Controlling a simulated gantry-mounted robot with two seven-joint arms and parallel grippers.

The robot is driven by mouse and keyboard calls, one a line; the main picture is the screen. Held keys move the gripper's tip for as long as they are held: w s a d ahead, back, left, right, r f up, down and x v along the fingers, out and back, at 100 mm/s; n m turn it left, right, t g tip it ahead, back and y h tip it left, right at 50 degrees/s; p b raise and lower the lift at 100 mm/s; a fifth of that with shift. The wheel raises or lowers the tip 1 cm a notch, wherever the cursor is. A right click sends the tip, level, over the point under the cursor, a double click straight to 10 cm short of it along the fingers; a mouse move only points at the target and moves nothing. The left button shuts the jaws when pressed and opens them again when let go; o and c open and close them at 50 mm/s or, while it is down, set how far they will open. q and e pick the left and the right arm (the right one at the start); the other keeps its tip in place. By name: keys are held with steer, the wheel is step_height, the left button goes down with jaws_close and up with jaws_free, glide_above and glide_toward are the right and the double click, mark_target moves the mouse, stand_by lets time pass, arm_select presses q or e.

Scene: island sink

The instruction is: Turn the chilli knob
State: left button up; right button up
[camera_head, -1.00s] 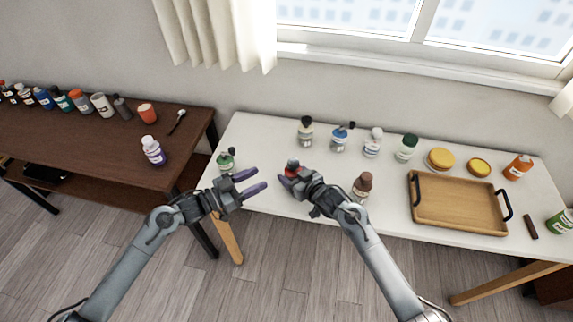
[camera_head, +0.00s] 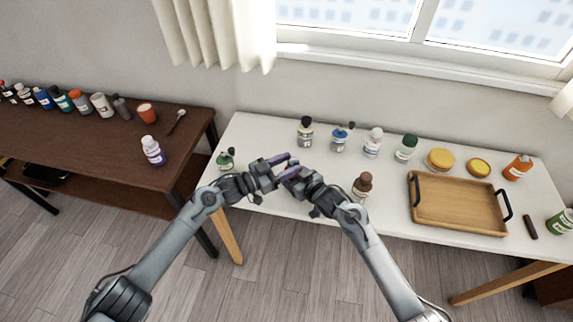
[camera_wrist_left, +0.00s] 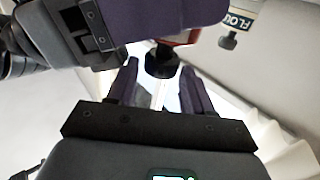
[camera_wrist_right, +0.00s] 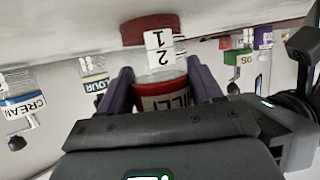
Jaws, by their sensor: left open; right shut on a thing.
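My right gripper (camera_head: 290,174) is shut on the chilli container (camera_wrist_right: 163,92), a clear jar with a red band and a label, partly readable as "ILLI". A red part (camera_wrist_right: 150,28) and a white tag with "1" and "2" show above the jar in the right wrist view. In the left wrist view a black knob (camera_wrist_left: 162,62) shows below a red part, between the left fingers. My left gripper (camera_head: 281,161) is open, its fingertips close to the right gripper. I cannot tell whether they touch the knob. In the head view the grippers hide the chilli container.
A brown bottle (camera_head: 362,186) stands right of the right gripper, and a green bottle (camera_head: 226,160) near the left wrist. Several bottles line the back of the white table (camera_head: 270,130). A wooden tray (camera_head: 459,201) lies at the right.

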arm_select(q)
steer(key=c, duration=0.8)
steer(key=shift+f+m+g, duration=0.1)
steer(key=shift+m+g, duration=0.2)
steer(key=shift+w+a+g+h, duration=0.1)
steer(key=shift+g+h, duration=0.3)
steer(key=shift+d+f+m+g+h, duration=0.25)
steer(key=shift+m+g+h, duration=0.15)
steer(key=shift+m+g, duration=0.4)
steer(key=shift+w+a+g, duration=0.1)
steer(key=shift+g, duration=0.4)
steer(key=shift+r+m+h, duration=0.15)
steer(key=shift+m+h, duration=0.15)
steer(key=shift+a, duration=0.1)
